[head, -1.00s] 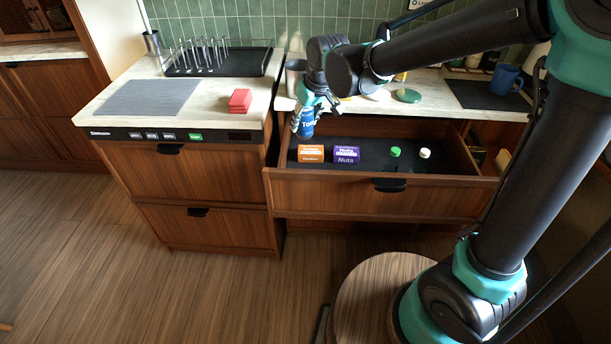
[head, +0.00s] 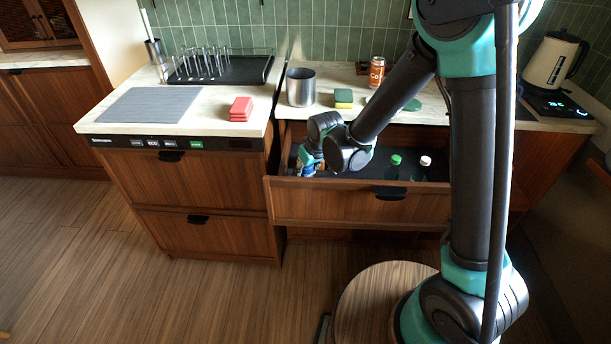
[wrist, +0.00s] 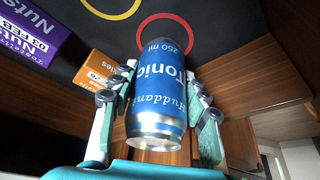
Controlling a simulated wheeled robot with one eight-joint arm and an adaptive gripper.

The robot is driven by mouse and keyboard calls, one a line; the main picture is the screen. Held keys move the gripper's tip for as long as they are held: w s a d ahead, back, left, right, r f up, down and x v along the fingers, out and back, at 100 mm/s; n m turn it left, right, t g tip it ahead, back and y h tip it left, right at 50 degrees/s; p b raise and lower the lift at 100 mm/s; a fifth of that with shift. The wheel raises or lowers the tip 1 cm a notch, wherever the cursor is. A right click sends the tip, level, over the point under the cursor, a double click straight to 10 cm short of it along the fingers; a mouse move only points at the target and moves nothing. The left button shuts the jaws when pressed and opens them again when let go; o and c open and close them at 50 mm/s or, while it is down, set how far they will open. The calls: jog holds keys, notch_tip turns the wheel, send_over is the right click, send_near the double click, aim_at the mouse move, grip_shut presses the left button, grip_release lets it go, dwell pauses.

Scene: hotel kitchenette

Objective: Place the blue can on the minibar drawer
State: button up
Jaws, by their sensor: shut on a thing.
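The blue can (wrist: 158,88) is a blue tonic can with silver ends, seen in the wrist view between the two fingers of my gripper (wrist: 160,100). The gripper is shut on it. In the head view my gripper (head: 308,165) is inside the left part of the open minibar drawer (head: 350,205), and the can is mostly hidden there. In the wrist view the can's far end is near a red ring (wrist: 166,22) on the dark drawer floor. I cannot tell whether the can touches the floor.
An orange box (wrist: 95,80) and a purple box (wrist: 28,32) lie beside the can. Bottles with a green cap (head: 396,160) and a white cap (head: 426,161) stand further right in the drawer. The drawer's wooden side wall (wrist: 232,85) is close to my gripper.

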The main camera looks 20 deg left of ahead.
jog(key=shift+f, duration=0.9)
jog(key=o, duration=1.4)
jog(key=shift+f, duration=0.1)
jog(key=v, duration=1.2)
